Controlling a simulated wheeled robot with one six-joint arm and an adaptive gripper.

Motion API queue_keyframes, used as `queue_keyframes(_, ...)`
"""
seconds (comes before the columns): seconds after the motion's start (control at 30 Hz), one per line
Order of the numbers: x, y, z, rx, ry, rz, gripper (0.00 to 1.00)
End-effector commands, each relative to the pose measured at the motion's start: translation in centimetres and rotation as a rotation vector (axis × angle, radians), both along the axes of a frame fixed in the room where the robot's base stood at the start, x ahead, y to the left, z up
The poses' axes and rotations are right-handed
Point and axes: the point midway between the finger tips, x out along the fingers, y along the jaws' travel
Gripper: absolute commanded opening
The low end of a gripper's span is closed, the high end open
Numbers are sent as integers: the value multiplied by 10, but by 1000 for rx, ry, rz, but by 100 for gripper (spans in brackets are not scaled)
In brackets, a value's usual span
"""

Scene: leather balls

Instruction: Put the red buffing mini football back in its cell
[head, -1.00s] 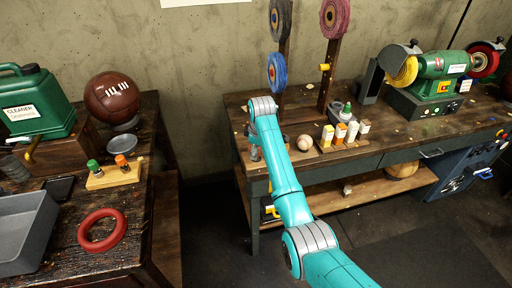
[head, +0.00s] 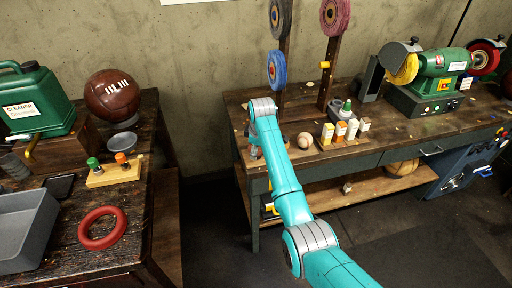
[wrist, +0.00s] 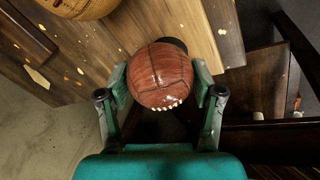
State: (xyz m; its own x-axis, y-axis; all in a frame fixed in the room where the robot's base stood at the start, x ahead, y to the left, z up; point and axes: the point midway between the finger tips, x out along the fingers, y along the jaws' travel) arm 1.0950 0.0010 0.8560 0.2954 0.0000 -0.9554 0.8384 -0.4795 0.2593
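In the wrist view, a small red-brown leather ball (wrist: 160,75) with a row of white lacing at its lower edge sits between the two fingers of my gripper (wrist: 161,84). The pads meet its left and right sides, so the gripper looks shut on it. In the head view, my gripper (head: 254,150) is mostly hidden behind my own teal arm, at the left end of the right-hand bench. A dark rounded shape shows behind the ball in the wrist view; I cannot tell what it is. I cannot pick out the ball's cell.
The workbench (head: 405,133) holds a baseball (head: 304,141), small bottles (head: 341,131) and a green grinder (head: 440,72). A tan ball (head: 402,168) lies on its lower shelf. The left table holds a larger brown football (head: 112,95), a red ring (head: 102,228) and a grey tray (head: 25,232).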

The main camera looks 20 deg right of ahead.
Motion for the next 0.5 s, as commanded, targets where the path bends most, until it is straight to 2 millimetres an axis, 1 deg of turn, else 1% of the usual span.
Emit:
queue_keyframes(0.03, 0, 0, 0, 0, 0, 0, 76)
queue_keyframes(0.07, 0, 0, 0, 0, 0, 0, 83)
queue_keyframes(0.1, 0, 0, 0, 0, 0, 0, 93)
queue_keyframes(0.13, 0, 0, 0, 0, 0, 0, 95)
queue_keyframes(0.5, -1, 0, 2, 0, 0, 0, 95)
